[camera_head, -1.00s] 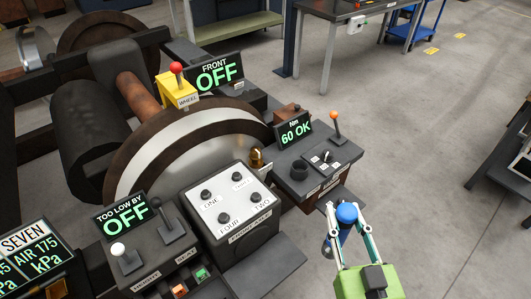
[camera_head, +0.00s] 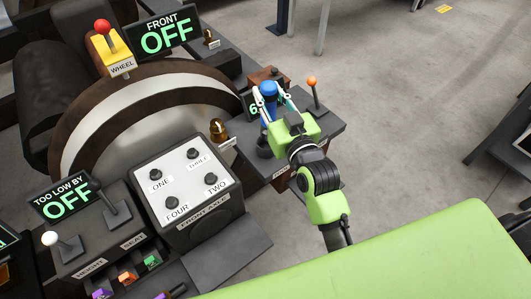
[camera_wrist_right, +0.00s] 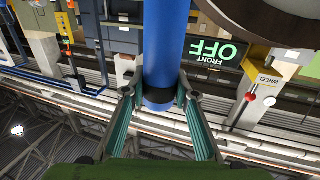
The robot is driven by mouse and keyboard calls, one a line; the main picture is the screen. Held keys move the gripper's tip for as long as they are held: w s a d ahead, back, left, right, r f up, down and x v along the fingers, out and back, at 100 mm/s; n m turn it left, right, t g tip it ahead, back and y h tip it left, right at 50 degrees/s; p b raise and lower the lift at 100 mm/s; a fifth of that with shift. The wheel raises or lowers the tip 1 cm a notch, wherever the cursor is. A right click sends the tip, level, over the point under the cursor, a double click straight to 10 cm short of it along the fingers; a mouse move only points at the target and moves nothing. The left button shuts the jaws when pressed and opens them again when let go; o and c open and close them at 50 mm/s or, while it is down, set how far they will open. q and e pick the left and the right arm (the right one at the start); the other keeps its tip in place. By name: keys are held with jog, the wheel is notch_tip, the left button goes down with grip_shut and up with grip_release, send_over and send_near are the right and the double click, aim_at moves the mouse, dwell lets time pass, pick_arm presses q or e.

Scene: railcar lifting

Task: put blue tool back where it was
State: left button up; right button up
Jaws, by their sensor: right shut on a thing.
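The blue tool (camera_head: 268,115) stands roughly upright over the dark torque console (camera_head: 318,138), in front of its display. My right gripper (camera_head: 273,100) is shut on its upper part. In the right wrist view the blue shaft (camera_wrist_right: 166,45) with a black band lies between the two fingers (camera_wrist_right: 158,95). The dark round holder (camera_head: 264,148) on the console shows just below the tool. I cannot tell whether the tool's lower end is in it or above it. My left gripper is not in view.
An orange-knobbed lever (camera_head: 313,83) stands close right of my right gripper. A brass piece (camera_head: 218,130) is left of the holder. The front axle panel (camera_head: 183,180) and the too-low display (camera_head: 63,198) lie further left. Open floor (camera_head: 410,110) is to the right.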

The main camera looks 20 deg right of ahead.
jog(key=shift+w+r, duration=0.3)
jog(key=shift+w, duration=0.6)
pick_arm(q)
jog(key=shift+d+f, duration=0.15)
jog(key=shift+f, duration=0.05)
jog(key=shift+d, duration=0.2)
pick_arm(e)
notch_tip(320, 180, down, 8)
jog(key=shift+b, duration=0.5)
jog(key=shift+f+p, duration=0.3)
jog(key=shift+p, duration=0.05)
jog(key=shift+f, duration=0.5)
